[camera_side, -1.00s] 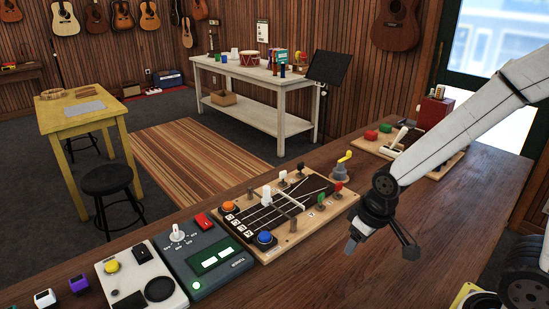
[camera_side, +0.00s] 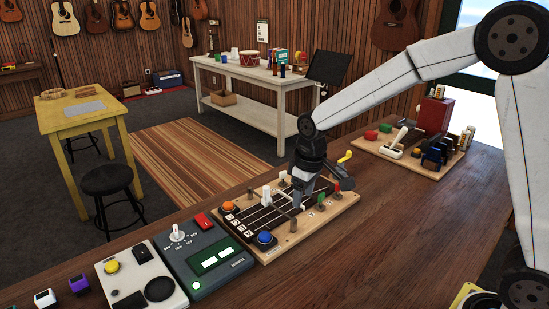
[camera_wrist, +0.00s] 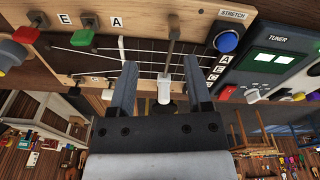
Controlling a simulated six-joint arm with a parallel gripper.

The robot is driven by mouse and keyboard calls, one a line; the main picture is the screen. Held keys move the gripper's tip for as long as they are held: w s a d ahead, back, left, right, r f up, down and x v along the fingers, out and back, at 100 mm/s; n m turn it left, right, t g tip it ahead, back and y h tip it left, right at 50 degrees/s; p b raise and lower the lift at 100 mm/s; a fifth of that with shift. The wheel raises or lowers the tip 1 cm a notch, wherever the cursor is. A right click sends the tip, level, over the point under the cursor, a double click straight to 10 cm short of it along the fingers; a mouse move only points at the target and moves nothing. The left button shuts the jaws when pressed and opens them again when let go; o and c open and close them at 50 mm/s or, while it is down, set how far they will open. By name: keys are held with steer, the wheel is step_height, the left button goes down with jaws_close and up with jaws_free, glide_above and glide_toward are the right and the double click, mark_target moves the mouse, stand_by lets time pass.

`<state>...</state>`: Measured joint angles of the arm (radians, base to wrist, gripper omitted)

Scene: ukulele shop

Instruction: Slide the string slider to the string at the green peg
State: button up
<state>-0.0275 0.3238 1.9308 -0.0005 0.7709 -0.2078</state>
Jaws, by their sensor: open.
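The string board (camera_side: 330,212) lies on the wooden counter, with dark strings area and coloured pegs at its right end. The string slider (camera_side: 267,192) is a white upright knob on a dark rail crossing the strings. My gripper (camera_side: 298,203) points down over the board, just right of the slider. In the wrist view the white slider (camera_wrist: 164,88) appears between my two open fingers (camera_wrist: 160,86); contact cannot be told.
The red peg (camera_wrist: 26,34) is beside the green one. A blue button (camera_side: 265,238) and an orange button (camera_side: 229,206) sit at the board's left end. A grey tuner (camera_side: 210,258) stands left of it. The counter in front of the board (camera_side: 390,235) is clear.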

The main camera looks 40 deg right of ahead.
mark_target(266, 188)
steer(key=w+r+n, duration=0.1)
steer(key=w, duration=0.2)
steer(key=w+a+r+g, duration=0.1)
steer(key=w, duration=0.3)
steer(key=w+r+n, duration=0.1)
steer(key=w, duration=0.3)
steer(key=shift+w+a+r+n, duration=0.1)
steer(key=shift+a+r+n, duration=0.2)
steer(key=shift+a+r, duration=0.1)
steer(key=shift+f, duration=0.15)
steer(key=shift+f, duration=3.8)
jaws_close()
steer(key=shift+r, duration=0.1)
